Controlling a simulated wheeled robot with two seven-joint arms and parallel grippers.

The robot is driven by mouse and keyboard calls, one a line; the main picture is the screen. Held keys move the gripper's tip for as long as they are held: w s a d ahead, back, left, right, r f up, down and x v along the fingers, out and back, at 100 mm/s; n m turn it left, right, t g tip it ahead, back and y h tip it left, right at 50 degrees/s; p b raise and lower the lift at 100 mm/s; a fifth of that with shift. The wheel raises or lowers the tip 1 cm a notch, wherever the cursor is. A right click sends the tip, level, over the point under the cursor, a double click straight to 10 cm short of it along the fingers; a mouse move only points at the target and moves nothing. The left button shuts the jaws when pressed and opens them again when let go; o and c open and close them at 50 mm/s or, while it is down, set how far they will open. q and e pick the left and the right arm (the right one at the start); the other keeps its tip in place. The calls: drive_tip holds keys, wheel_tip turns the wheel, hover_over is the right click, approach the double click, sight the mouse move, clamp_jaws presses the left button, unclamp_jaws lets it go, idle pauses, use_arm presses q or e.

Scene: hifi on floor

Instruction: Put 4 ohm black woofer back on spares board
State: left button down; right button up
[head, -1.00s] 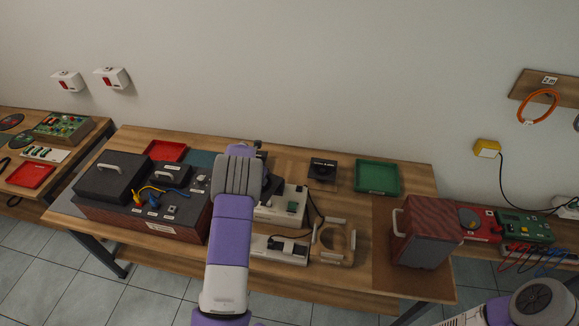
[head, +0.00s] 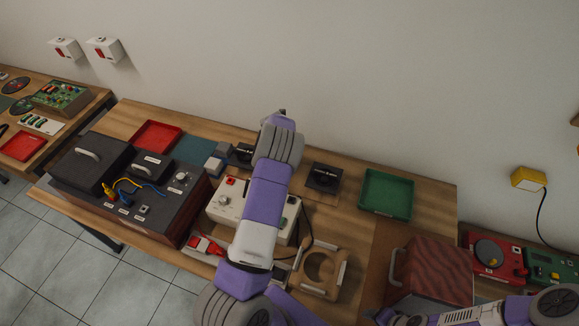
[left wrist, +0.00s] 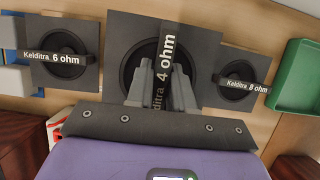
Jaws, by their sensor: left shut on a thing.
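The 4 ohm black woofer (left wrist: 138,42) is a square dark plate with a round cone and a labelled strap. In the left wrist view my left gripper (left wrist: 160,85) is shut on its strap. It looks larger than the woofers on both sides, so it seems held above the surface. In the head view my left gripper (head: 281,118) and arm hide it. The 6 ohm woofer (left wrist: 62,75) is left of it and the 8 ohm woofer (left wrist: 237,92) right; the latter shows in the head view (head: 322,178). The brownish spares board (head: 318,199) is partly visible under the 8 ohm woofer. My right gripper (head: 388,317) is cut off at the bottom edge.
A green tray (head: 386,194) stands right of the woofers. A white instrument (head: 228,205) and a wooden ring with handles (head: 320,273) are in front. A dark hifi case (head: 130,185) and red tray (head: 157,136) are left. A reddish speaker box (head: 432,272) stands at front right.

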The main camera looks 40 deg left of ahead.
use_arm(q)
wheel_tip(320, 180, down, 6)
drive_tip(key=shift+s+r, duration=0.1)
use_arm(e)
drive_tip(key=shift+s+f, duration=0.1)
drive_tip(key=shift+s, duration=0.05)
use_arm(q)
drive_tip(key=shift+f, duration=1.5)
use_arm(e)
drive_tip(key=shift+f, duration=0.2)
